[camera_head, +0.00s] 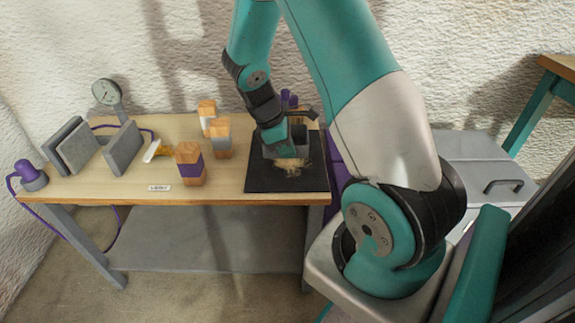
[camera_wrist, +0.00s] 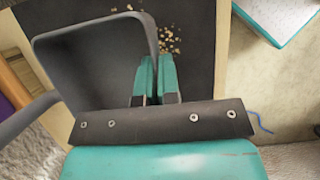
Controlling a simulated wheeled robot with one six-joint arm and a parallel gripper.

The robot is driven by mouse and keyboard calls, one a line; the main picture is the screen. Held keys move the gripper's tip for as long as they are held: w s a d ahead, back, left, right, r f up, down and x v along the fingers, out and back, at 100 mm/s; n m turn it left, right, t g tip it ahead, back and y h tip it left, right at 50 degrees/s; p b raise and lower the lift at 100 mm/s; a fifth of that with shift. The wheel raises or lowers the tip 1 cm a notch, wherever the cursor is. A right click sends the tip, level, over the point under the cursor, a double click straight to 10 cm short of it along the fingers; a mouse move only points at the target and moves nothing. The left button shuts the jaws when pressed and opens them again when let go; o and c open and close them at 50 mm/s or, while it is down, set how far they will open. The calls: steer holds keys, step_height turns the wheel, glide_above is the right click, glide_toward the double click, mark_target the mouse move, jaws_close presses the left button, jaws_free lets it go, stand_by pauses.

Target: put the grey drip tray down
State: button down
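The grey drip tray (camera_head: 277,152) is a shallow, open box at my gripper (camera_head: 280,135), over the black mat (camera_head: 260,182) on the table's right part. In the wrist view the tray (camera_wrist: 90,60) fills the upper left, its inside empty as far as I see. The teal fingers of my gripper (camera_wrist: 157,80) are close together at the tray's right wall and look shut on it. My gripper partly hides the tray in the head view. I cannot tell whether the tray touches the mat.
Pale crumbs (camera_head: 292,167) lie on the mat beside the tray. Banded wooden blocks (camera_head: 190,165), a yellow-and-white tool (camera_head: 156,150), grey plates (camera_head: 122,148), a dial gauge (camera_head: 107,93) and a purple lamp-like thing (camera_head: 30,175) stand to the left. The table's front middle is mostly clear.

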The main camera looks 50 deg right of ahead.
mark_target(287, 172)
steer(key=shift+f+b, duration=0.5)
steer(key=shift+f, duration=1.65)
steer(key=shift+f, duration=0.1)
steer(key=c, duration=1.4)
jaws_free()
steer(key=shift+o, duration=0.2)
